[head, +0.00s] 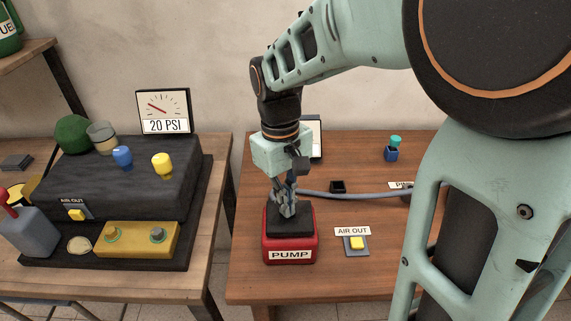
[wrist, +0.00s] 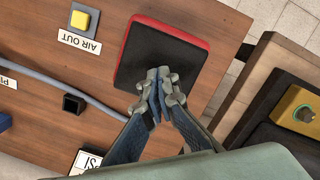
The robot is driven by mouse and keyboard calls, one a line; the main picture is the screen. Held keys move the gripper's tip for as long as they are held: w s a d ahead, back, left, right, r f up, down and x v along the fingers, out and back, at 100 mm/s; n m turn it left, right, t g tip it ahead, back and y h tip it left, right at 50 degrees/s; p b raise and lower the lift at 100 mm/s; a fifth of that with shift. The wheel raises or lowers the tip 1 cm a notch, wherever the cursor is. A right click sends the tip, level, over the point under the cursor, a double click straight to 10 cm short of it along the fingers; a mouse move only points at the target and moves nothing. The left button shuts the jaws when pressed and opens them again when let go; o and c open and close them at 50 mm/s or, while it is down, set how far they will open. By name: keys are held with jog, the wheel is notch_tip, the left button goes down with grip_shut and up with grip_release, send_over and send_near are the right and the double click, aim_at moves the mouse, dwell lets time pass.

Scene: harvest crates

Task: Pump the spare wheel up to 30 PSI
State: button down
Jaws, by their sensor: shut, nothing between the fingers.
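The red pump (head: 290,250) with a black top pad sits on the right table, labelled PUMP. My gripper (head: 287,212) points down at the pad, fingers together and empty. In the wrist view my gripper (wrist: 155,80) overlaps an edge of the black pad (wrist: 165,50). I cannot tell whether the tips touch it. A yellow AIR OUT button (head: 357,243) is right of the pump. A display panel (head: 317,138) behind my wrist is mostly hidden; its reading cannot be seen. A grey hose (head: 345,195) runs right behind my arm. No wheel is clearly visible.
The left table holds a dark block with a gauge (head: 164,112) reading 20 PSI, blue and yellow knobs, another AIR OUT button (head: 77,214) and a yellow box (head: 135,239). A small black box (head: 338,187) and a blue holder (head: 391,154) stand on the right table (head: 265,290).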

jog(key=shift+w+a+r+p, duration=0.3)
jog(key=shift+w+a+p, duration=0.15)
jog(key=shift+w, duration=0.1)
jog(key=shift+w+a+r+p, duration=0.25)
jog(key=shift+w+a+p, duration=0.05)
jog(key=shift+w+p, duration=0.2)
jog(key=shift+w+a, duration=0.1)
jog(key=shift+w, duration=0.1)
jog(key=shift+f, duration=0.1)
notch_tip(320, 180, up, 12)
jog(key=shift+w+a, duration=0.3)
jog(key=shift+w, duration=0.15)
dwell(0.8)
